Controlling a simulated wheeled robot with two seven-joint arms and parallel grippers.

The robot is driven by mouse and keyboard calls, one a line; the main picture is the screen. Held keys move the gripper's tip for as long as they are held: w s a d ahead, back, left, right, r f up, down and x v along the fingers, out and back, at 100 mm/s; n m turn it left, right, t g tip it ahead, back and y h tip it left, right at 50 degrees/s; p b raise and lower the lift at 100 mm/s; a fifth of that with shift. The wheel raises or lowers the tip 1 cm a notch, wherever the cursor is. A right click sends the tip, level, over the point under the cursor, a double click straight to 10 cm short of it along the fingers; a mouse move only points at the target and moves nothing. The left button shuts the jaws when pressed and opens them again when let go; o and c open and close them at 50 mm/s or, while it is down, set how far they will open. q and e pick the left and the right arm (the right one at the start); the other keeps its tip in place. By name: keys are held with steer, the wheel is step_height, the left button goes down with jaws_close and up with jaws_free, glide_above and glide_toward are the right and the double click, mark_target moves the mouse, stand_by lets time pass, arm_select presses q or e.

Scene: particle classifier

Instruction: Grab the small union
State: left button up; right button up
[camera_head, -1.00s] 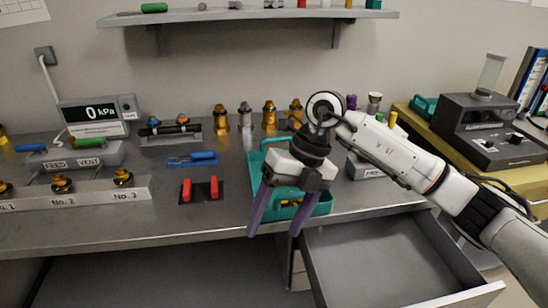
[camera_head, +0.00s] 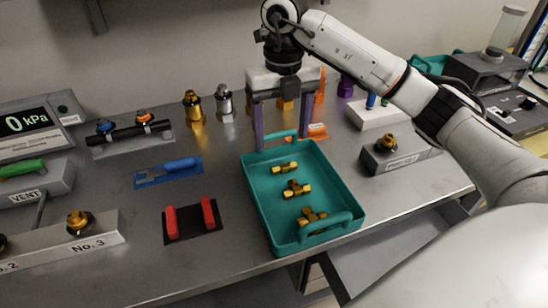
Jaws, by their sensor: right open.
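Several brass fittings lie in a teal tray (camera_head: 254,204) on the bench. The smallest-looking one, which I take as the small union (camera_head: 285,168), is nearest the tray's far end. A middle-sized fitting (camera_head: 296,189) lies in the middle, and the largest (camera_head: 311,216) lies near the front handle. My right gripper (camera_head: 283,138) is open and empty, its two purple-grey fingers pointing down by the tray's far end, beyond the small union. Whether the fingertips are above or behind the tray's far rim is hard to tell. My left gripper is not in view.
Gold and silver fittings (camera_head: 194,107) stand behind. A grey block with a brass fitting (camera_head: 399,152) is on the right. An open drawer (camera_head: 385,250) juts out below the front edge.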

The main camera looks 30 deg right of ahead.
mark_target(284, 165)
steer(key=shift+s+f, duration=0.2)
steer(key=shift+f, duration=0.45)
steer(key=shift+s+f, duration=0.15)
steer(key=shift+f, duration=0.45)
steer(key=shift+d+f, duration=0.15)
steer(key=shift+f, duration=2.85)
steer(key=c, duration=1.2)
